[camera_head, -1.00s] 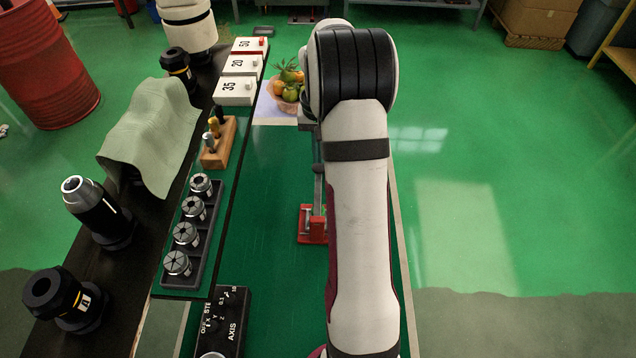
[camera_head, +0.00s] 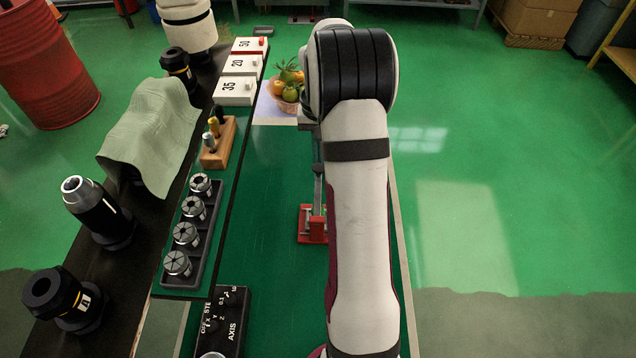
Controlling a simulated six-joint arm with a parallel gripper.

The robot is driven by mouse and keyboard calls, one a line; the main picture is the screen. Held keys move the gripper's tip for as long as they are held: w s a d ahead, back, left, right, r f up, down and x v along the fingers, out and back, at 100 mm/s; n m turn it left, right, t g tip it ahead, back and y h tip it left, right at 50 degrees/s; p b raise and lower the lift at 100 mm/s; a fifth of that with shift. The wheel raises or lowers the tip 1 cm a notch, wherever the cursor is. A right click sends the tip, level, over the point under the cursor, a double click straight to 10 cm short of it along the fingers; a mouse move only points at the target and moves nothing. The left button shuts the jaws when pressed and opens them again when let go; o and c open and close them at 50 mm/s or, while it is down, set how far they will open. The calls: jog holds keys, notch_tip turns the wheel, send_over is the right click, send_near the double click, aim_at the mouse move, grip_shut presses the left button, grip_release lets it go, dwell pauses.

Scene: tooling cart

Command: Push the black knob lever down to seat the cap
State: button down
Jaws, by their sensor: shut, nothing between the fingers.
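A red-based press device (camera_head: 313,228) stands on the green mat, just left of my arm. A grey metal bar (camera_head: 318,190) runs up the picture from the red base, with a small dark part on it that may be the black knob, too small to be sure. My arm covers the right side of the device. The cap cannot be made out. My gripper is hidden behind my own arm, so its contact with the lever cannot be seen.
A black tray (camera_head: 188,235) of several collets, a wooden block (camera_head: 218,143), numbered white boxes (camera_head: 239,64) and a black control pendant (camera_head: 223,320) lie left. A fruit basket (camera_head: 288,95) stands beyond the device. Tool holders and a draped cloth (camera_head: 150,135) line the dark shelf.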

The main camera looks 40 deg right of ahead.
jog(key=shift+f, duration=0.1)
dwell(0.6)
jog(key=shift+f, duration=1.2)
jog(key=shift+s+a+f, duration=0.1)
jog(key=shift+f, duration=1.2)
dwell(1.7)
notch_tip(320, 180, up, 8)
jog(key=shift+r, duration=0.1)
dwell(0.6)
